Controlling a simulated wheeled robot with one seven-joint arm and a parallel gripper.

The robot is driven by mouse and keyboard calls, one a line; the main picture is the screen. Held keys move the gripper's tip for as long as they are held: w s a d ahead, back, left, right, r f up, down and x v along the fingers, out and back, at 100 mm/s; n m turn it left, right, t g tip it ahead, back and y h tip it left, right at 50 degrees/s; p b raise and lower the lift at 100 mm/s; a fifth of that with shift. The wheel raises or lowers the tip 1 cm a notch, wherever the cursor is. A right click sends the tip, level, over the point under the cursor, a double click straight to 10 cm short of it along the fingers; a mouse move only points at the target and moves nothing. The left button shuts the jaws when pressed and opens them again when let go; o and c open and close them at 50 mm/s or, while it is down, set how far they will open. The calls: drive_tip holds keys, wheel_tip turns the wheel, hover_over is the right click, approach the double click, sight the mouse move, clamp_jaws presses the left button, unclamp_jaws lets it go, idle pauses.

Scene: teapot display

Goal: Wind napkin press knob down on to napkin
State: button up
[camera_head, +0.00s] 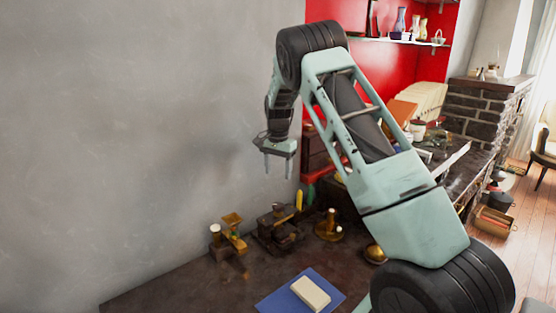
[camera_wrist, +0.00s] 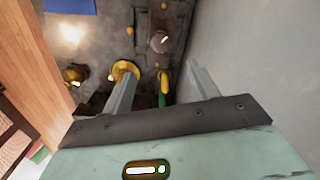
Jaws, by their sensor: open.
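A dark, boxy device (camera_head: 278,232) stands on the table near the wall and may be the napkin press. Its knob and any napkin in it are too small to make out. My gripper (camera_head: 280,168) hangs high above the back of the table, fingers pointing down, apart from everything. In the wrist view my gripper (camera_wrist: 160,82) shows two spread fingers with nothing between them. Below them lie a round brass piece (camera_wrist: 123,70) and a grey, round-topped piece (camera_wrist: 160,41) on a dark base.
A brass device (camera_head: 232,225) stands left of the dark one, a brass stand (camera_head: 329,230) right of it. A brass dome (camera_head: 375,254) is farther right. A blue mat (camera_head: 272,302) bears a pale block (camera_head: 310,293) in front. The grey wall (camera_head: 130,130) rises close behind.

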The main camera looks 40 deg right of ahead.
drive_tip(key=shift+r, duration=2.3)
drive_tip(key=s+a+r+n+y, duration=0.1)
drive_tip(key=s+a+n, duration=0.3)
drive_tip(key=a, duration=0.7)
drive_tip(key=s+a+r+n, duration=0.1)
drive_tip(key=s+a+n, duration=0.25)
drive_tip(key=a, duration=0.75)
drive_tip(key=s+a+r+n+y, duration=0.1)
drive_tip(key=s+a+n, duration=0.3)
drive_tip(key=a, duration=0.7)
drive_tip(key=s+a+n, duration=0.3)
drive_tip(key=s, duration=0.5)
drive_tip(key=s+a+f+n+h, duration=0.1)
drive_tip(key=s+a+n, duration=0.2)
drive_tip(key=s, duration=0.6)
drive_tip(key=s+a+f+n, duration=0.1)
drive_tip(key=s+a+n, duration=0.3)
drive_tip(key=s, duration=0.4)
drive_tip(key=shift+s+n, duration=0.4)
drive_tip(key=shift+n, duration=0.05)
drive_tip(key=shift+f, duration=0.1)
